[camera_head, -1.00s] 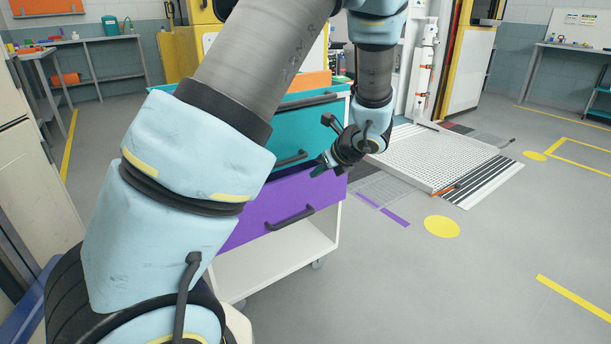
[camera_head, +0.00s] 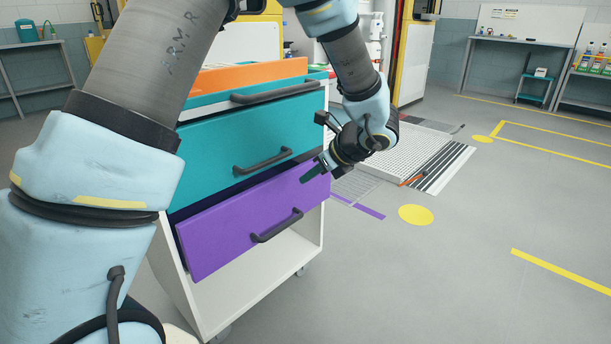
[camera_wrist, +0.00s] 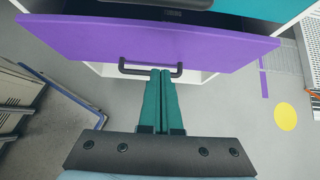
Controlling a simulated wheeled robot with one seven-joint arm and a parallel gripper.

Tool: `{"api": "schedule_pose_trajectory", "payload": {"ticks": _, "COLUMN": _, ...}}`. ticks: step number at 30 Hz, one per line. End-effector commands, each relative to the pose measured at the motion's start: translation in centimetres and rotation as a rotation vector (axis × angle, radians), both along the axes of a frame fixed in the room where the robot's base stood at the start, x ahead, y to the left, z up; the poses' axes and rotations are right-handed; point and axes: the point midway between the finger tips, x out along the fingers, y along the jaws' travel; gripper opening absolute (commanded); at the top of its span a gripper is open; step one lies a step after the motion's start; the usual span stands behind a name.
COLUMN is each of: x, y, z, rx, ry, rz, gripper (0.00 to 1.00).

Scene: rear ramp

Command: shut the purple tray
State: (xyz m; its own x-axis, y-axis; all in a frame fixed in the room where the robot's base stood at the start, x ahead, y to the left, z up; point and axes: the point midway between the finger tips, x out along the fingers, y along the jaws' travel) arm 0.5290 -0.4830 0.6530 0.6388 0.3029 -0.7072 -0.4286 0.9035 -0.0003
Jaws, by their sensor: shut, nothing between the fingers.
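The purple tray (camera_head: 235,230) is the lower drawer of a white cart, with a dark bar handle (camera_head: 277,225) on its front. It stands out a little from the cart, with a dark gap above its front. In the wrist view, the purple tray's front (camera_wrist: 215,50) spans the top of the picture. My gripper (camera_head: 308,174) is shut and empty, near the front's upper right corner in the head view. In the wrist view, my gripper's fingertips (camera_wrist: 161,74) point at the front and overlap the handle (camera_wrist: 135,70). I cannot tell whether they touch.
The teal drawer (camera_head: 240,140) sits above the purple one, with an orange tray (camera_head: 250,75) on top. The white cart's open lower shelf (camera_head: 260,272) is bare. A grey ramp (camera_head: 410,155) lies behind to the right. The floor at the right is clear.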

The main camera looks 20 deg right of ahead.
Motion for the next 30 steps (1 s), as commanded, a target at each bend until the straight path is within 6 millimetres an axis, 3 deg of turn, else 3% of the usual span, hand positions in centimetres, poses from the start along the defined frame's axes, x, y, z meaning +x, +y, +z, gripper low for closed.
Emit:
{"api": "schedule_pose_trajectory", "payload": {"ticks": 3, "x": 1.7, "y": 0.9, "z": -2.2, "rx": 0.002, "ry": 0.002, "rz": 0.003, "gripper": 0.00}}
{"api": "schedule_pose_trajectory", "payload": {"ticks": 10, "x": 4.7, "y": 2.3, "z": -5.2, "rx": 0.001, "ry": 0.000, "rz": 0.002, "gripper": 0.00}}
{"api": "schedule_pose_trajectory", "payload": {"ticks": 18, "x": 7.5, "y": 3.6, "z": -4.8, "rx": -0.001, "ry": 0.000, "rz": 0.001, "gripper": 0.00}}
{"api": "schedule_pose_trajectory", "payload": {"ticks": 30, "x": 7.9, "y": 3.7, "z": -4.7, "rx": 0.001, "ry": 0.000, "rz": -0.001, "gripper": 0.00}}
